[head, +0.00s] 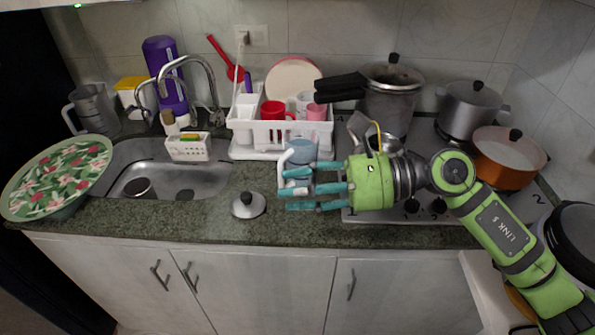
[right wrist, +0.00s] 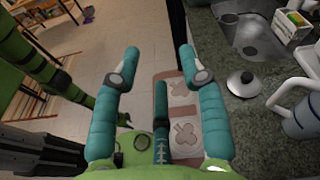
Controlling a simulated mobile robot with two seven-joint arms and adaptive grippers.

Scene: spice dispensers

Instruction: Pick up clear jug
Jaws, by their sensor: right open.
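A bluish-grey jug (head: 302,150) with a pale handle stands on the counter in front of the dish rack; the teal fingers partly cover it in the head view. In the right wrist view, this jug (right wrist: 303,121) is at the right edge, outside the fingers. A greyish, see-through-looking jug (head: 92,108) stands behind the sink at the far left. I cannot tell for sure which is the clear jug. My right gripper (head: 287,190) is open and empty, its fingers pointing left over the counter's front; its spread fingers also show in the right wrist view (right wrist: 158,72).
A lid (head: 248,205) with a black knob lies left of the fingers. The dish rack (head: 270,135) holds cups behind the nearer jug. Pots (head: 390,97) stand on the stove at right. The sink (head: 160,180) and a floral tray (head: 55,172) are at left.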

